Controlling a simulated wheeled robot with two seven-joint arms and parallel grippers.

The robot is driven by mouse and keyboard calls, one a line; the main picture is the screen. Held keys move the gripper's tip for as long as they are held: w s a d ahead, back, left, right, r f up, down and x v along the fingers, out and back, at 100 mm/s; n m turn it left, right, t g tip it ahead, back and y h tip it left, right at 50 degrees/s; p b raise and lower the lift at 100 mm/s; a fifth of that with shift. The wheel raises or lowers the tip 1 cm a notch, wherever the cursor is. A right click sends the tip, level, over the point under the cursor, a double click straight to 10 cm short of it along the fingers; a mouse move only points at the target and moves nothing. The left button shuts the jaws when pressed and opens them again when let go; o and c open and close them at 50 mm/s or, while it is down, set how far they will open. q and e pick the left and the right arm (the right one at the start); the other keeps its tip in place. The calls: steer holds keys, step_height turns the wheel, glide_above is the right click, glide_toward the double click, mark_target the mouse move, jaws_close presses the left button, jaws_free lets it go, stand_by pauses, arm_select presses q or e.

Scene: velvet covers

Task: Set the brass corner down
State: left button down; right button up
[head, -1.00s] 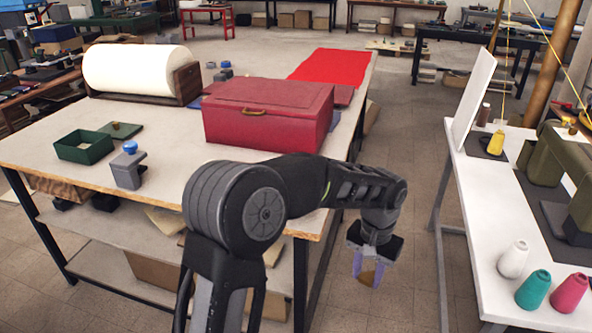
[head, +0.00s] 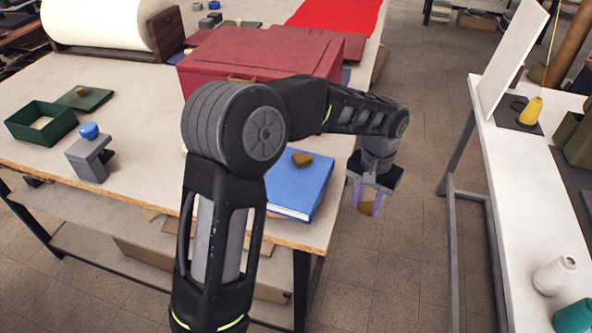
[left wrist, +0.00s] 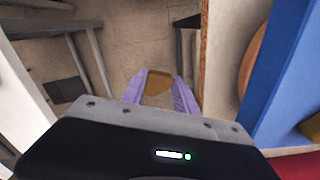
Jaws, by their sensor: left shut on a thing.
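My left gripper (head: 366,197) is shut on a small brownish brass corner (head: 366,207), held between its purple fingers. The corner also shows between the fingertips in the left wrist view (left wrist: 158,91). In the head view the gripper hangs over the floor gap, just right of the table edge. A blue book (head: 297,190) lies near the table's front right corner, left of the gripper and apart from it. Another brass corner (head: 302,159) sits on its cover. My arm hides part of the book. My right gripper is not in view.
A dark red box (head: 250,62) stands behind the book. A green tray (head: 41,123) and a grey clamp-like block with a blue knob (head: 90,158) are on the left of the table (head: 140,190). A white bench (head: 515,200) stands right, across an open floor aisle.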

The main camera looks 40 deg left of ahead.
arm_select(q)
steer(key=s+a+r+n+p, duration=0.35)
steer(key=a+r+n, duration=0.35)
steer(key=r+n, duration=0.5)
step_height(320, 180, up, 8)
steer(key=n+p, duration=0.1)
steer(key=n, duration=0.9)
glide_above(304, 190)
steer(key=shift+f, duration=0.15)
steer(key=shift+f, duration=3.15)
step_height(304, 190, down, 3)
steer(key=shift+f+p, duration=0.2)
steer(key=shift+p, duration=0.3)
steer(key=shift+f, duration=0.2)
